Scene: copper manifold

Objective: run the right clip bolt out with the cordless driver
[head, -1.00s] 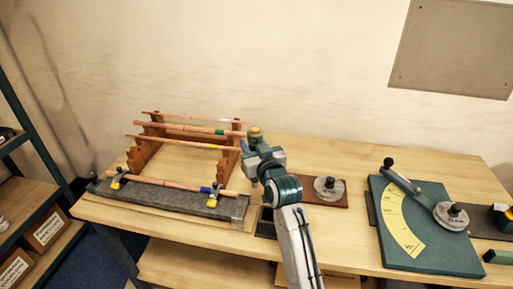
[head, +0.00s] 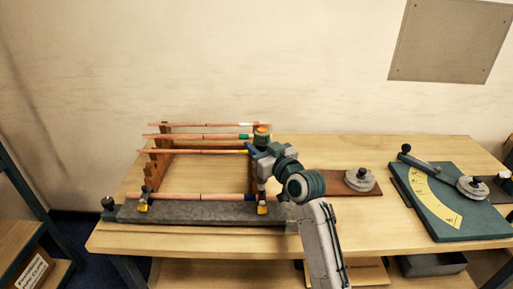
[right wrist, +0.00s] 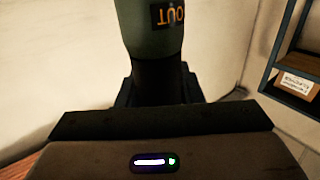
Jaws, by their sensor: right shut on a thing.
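My right gripper (head: 261,155) is shut on the cordless driver (head: 262,140), a green tool with an orange top. It holds the driver upright over the right end of the grey fixture bar (head: 190,212). The right clip (head: 262,209), with a yellow part, sits below it on the bar. The driver's lower end comes down near this clip; I cannot tell whether it touches the bolt. The left clip (head: 143,206) stands at the bar's left end. In the right wrist view the driver body (right wrist: 150,30) shows an upside-down "OUT" label. My left gripper is out of view.
A copper tube (head: 190,196) lies along the bar. Behind it, a wooden rack (head: 158,170) carries several copper tubes close to my gripper. A brown board with a grey disc (head: 359,180) and a green board with a yellow scale (head: 450,225) lie to the right.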

